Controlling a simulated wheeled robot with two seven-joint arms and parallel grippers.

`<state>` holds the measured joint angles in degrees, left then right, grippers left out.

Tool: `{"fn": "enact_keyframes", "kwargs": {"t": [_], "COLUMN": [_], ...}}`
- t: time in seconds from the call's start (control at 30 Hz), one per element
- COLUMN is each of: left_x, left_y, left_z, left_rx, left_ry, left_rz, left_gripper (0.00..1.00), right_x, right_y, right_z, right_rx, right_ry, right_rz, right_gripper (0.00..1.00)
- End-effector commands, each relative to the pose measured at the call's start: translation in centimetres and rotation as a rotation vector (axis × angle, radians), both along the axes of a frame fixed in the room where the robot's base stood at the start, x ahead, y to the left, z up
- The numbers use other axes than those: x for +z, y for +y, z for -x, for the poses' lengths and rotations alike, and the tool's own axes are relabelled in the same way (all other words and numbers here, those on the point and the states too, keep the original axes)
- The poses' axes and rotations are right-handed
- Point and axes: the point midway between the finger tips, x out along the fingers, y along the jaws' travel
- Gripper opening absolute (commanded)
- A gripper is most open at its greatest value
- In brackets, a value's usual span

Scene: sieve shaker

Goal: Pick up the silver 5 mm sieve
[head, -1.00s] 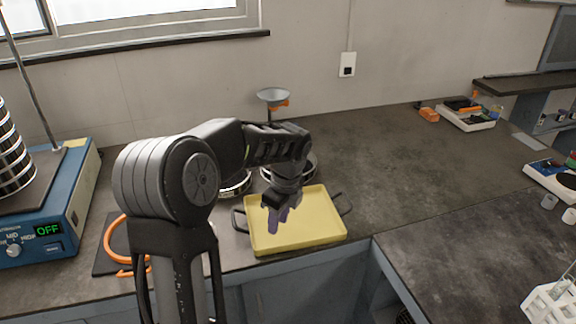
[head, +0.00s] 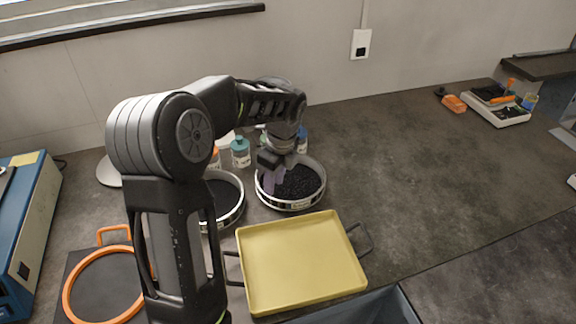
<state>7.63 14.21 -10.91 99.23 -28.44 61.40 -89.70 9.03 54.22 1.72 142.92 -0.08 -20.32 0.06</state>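Two round silver-rimmed sieves stand on the dark bench. The right sieve (head: 291,205) holds black granules. The left sieve (head: 229,216) has a dark inside and is partly hidden by my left arm. Their labels are too small to read, so I cannot tell which is 5 mm. My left gripper (head: 274,182) points down at the left rim of the right sieve, its purplish fingers overlapping that rim in the picture. Whether they touch it or are closed is unclear. My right gripper is out of view.
A yellow tray (head: 300,262) with dark handles lies in front of the sieves. An orange ring (head: 68,296) lies on a dark mat at the left, near a blue machine (head: 30,222). Small bottles (head: 240,155) stand behind.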

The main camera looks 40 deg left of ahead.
Motion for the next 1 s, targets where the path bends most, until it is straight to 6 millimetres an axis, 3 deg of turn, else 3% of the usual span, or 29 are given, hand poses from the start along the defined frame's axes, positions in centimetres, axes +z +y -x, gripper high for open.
{"fn": "enact_keyframes", "kwargs": {"t": [0.4, 0.7, 1.0], "left_x": [0.0, -2.5, -2.6], "left_y": [0.0, 0.3, 0.4], "left_z": [0.0, 0.1, 0.0], "left_rx": [0.000, 0.000, 0.000], "left_ry": [0.000, 0.002, 0.000], "left_rz": [0.000, 0.000, 0.000], "left_gripper": [0.31, 0.31, 0.31], "right_x": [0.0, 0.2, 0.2], "right_y": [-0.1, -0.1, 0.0], "right_z": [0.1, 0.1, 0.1], "right_rx": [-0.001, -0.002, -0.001], "right_ry": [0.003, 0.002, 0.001], "right_rz": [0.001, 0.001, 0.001], "right_gripper": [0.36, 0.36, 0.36]}}
